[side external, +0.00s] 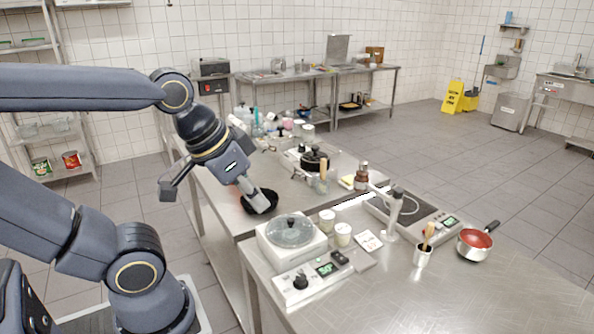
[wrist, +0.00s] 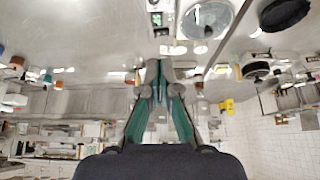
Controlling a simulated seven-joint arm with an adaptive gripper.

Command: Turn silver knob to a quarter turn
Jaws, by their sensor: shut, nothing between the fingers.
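A white device (side external: 288,238) with a round clear lid (side external: 290,229) stands near the front of the steel counter. A control panel (side external: 316,283) at its front carries a dark-looking knob (side external: 300,282) and a small lit display (side external: 326,269). I cannot make out a clearly silver knob, nor the knob's angle. My gripper (side external: 262,206) is shut and empty, in the air up and left of the panel, in front of a black bowl. In the wrist view its fingers (wrist: 158,66) meet at the tips; the round lid (wrist: 208,18) shows beyond them.
The black bowl (side external: 263,197) lies close behind my gripper. Right of the device stand small jars (side external: 343,234), a white upright tool (side external: 393,212), a utensil cup (side external: 423,255) and a red-filled saucepan (side external: 475,243). The counter's front right (side external: 450,300) is bare.

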